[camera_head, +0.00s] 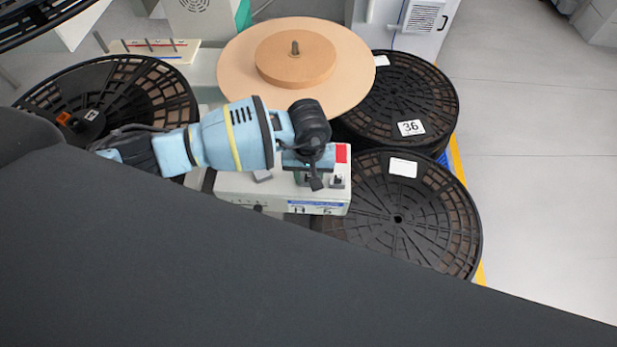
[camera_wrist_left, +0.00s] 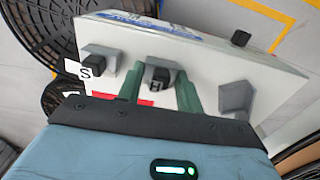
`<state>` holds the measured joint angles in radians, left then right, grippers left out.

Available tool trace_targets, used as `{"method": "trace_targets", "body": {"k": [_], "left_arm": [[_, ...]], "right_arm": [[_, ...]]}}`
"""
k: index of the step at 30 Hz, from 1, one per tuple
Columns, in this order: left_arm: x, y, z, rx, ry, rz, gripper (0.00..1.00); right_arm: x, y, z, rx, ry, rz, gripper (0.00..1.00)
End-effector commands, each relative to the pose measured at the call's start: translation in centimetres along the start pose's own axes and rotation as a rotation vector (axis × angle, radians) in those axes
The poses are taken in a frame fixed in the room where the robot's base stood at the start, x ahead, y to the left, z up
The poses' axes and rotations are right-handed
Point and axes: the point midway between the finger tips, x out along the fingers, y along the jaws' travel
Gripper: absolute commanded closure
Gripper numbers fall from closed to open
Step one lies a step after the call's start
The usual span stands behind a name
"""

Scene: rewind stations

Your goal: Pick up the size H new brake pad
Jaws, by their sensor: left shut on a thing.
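My left gripper (camera_head: 316,182) reaches in from the left over a white box (camera_head: 235,188). In the left wrist view its green fingers (camera_wrist_left: 159,92) are shut on a dark brake pad (camera_wrist_left: 158,78) at the middle grey holder. The pad still appears at its holder; I cannot tell whether it is lifted clear. The third grey holder (camera_wrist_left: 236,98) looks empty. My right gripper is not in view.
A tan disc (camera_head: 235,62) with a hub stands behind the box. Stacked black reels (camera_head: 425,95) (camera_head: 440,225) are to the right, one labelled 36. Another black reel (camera_head: 165,95) is at the left. Clear grey floor (camera_head: 540,150) lies beyond. A dark shape hides the lower left.

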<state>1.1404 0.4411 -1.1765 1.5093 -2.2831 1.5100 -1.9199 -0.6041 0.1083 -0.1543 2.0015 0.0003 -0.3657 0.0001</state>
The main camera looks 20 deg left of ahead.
Motion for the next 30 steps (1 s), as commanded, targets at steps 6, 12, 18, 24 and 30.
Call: {"method": "trace_targets", "body": {"k": [6,12,18,24,30], "left_arm": [[0.0,0.0,0.0,0.000,0.000,0.000,0.87],[-0.5,0.0,-0.1,0.000,0.001,0.000,0.87],[-2.4,0.0,-0.1,0.002,0.003,0.002,0.87],[-3.8,0.2,2.6,0.006,-0.001,0.000,0.87],[-4.2,0.8,7.7,0.006,-0.002,0.001,0.87]], "right_arm": [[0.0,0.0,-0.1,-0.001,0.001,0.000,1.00],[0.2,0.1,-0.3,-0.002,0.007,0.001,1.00],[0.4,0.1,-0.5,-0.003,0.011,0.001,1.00],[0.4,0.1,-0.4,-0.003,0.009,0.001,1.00],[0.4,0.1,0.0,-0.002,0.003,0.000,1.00]]}}
